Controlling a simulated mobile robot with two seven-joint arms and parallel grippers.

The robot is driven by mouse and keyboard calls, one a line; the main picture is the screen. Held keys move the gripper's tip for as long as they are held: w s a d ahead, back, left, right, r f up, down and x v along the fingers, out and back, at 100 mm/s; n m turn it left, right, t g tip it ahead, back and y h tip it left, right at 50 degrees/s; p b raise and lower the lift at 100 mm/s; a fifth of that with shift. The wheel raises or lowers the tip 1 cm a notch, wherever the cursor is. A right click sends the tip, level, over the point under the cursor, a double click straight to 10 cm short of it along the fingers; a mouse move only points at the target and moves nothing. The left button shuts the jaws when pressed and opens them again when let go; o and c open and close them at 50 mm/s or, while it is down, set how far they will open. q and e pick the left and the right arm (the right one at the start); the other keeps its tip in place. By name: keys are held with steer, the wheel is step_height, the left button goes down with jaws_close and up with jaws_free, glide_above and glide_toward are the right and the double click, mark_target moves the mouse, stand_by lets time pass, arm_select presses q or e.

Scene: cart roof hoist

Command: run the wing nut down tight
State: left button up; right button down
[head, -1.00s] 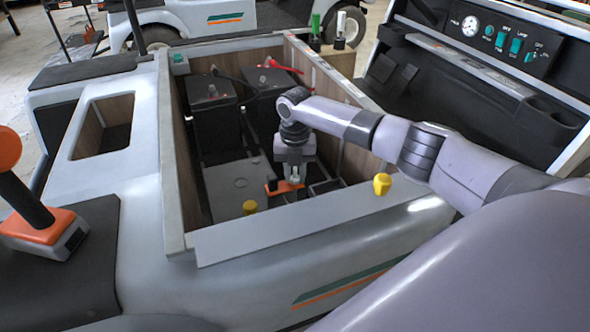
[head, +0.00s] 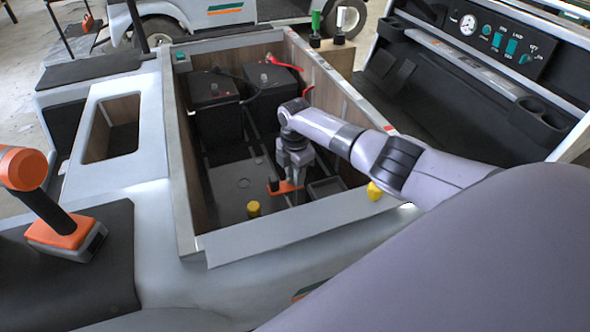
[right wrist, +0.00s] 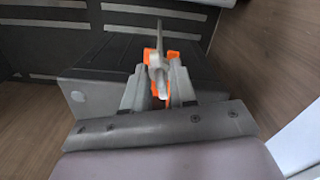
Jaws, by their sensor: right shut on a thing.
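My right gripper (head: 291,184) reaches down into the open battery bay (head: 176,160), near its front wall. It is shut on the grey wing nut, which is hard to make out in the head view. In the right wrist view the wing nut (right wrist: 156,66) shows between the two fingers of my right gripper (right wrist: 157,82). A thin threaded rod (right wrist: 159,32) sticks out past it. An orange clamp piece (head: 273,186) lies by the fingertips; it also shows behind them in the right wrist view (right wrist: 173,55). How tightly the nut sits cannot be told. My left gripper is not in view.
Two black batteries (head: 213,95) with a red cable (head: 285,64) stand at the back of the bay. A dashboard (head: 500,45) is at the right.

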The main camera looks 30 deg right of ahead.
steer(key=m, duration=0.1)
steer(key=m+p, duration=0.1)
steer(key=m, duration=0.1)
steer(key=shift+r+m, duration=0.2)
steer(key=shift+m, duration=0.1)
steer(key=m+p, duration=0.1)
steer(key=m, duration=0.2)
steer(key=shift+d+m, duration=0.1)
steer(key=shift+m, duration=0.2)
steer(key=shift+w+m, duration=0.1)
steer(key=shift+m, duration=0.9)
steer(key=m+p, duration=0.1)
steer(key=m, duration=0.1)
steer(key=shift+m, duration=0.3)
steer(key=m, duration=0.4)
steer(key=shift+m, duration=0.3)
steer(key=m, duration=0.3)
steer(key=shift+m+p, duration=0.3)
steer(key=shift+p, duration=0.05)
steer(key=m, duration=0.5)
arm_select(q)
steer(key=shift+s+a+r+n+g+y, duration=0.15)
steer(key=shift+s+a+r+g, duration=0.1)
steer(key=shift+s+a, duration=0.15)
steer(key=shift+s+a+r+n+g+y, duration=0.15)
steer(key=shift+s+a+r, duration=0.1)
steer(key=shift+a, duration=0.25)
arm_select(e)
steer(key=shift+m, duration=1.6)
